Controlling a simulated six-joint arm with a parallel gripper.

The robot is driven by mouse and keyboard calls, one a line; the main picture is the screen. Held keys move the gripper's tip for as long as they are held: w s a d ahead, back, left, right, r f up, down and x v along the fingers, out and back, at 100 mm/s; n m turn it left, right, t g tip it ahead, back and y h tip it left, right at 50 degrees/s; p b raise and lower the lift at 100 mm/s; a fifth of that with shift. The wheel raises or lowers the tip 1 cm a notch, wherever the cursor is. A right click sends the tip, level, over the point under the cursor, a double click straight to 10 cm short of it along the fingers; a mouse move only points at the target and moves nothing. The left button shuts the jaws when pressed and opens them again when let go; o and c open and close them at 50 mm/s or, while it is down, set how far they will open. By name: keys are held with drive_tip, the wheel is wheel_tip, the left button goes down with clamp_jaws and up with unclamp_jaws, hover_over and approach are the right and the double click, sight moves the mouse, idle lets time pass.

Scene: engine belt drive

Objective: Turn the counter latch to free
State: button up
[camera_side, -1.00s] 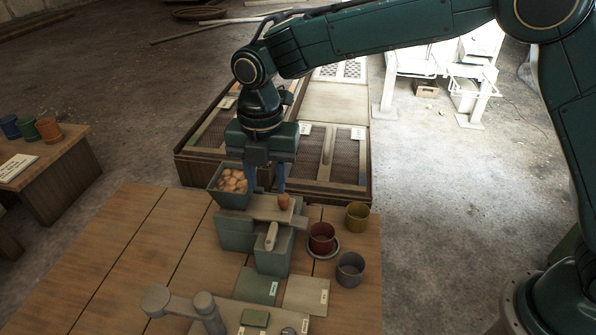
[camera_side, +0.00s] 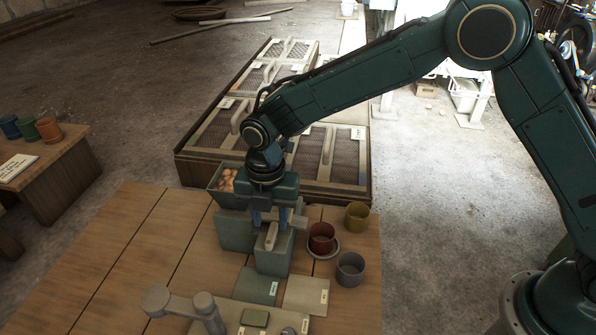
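A green box-shaped counter block (camera_side: 273,258) stands on the wooden table. A short pale lever (camera_side: 270,237) lies on its top, pointing towards the camera; it may be the latch, but I cannot read a label. My gripper (camera_side: 270,217) points down over the block, just behind the lever. Its two blue fingers are apart, one to each side. The gripper hides most of the block's top plate and the small brown cup on it. I cannot tell whether the fingers touch anything. A grey crank-like arm (camera_side: 183,305) stands at the table's front.
A green bin of brown lumps (camera_side: 226,181) is behind left of the block. A red cup (camera_side: 321,238), a yellow cup (camera_side: 357,215) and a grey cup (camera_side: 350,268) stand to the right. Flat plates (camera_side: 305,295) lie in front. The table's left side is clear.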

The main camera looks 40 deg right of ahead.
sight(271, 233)
drive_tip(key=shift+f, duration=1.85)
clamp_jaws()
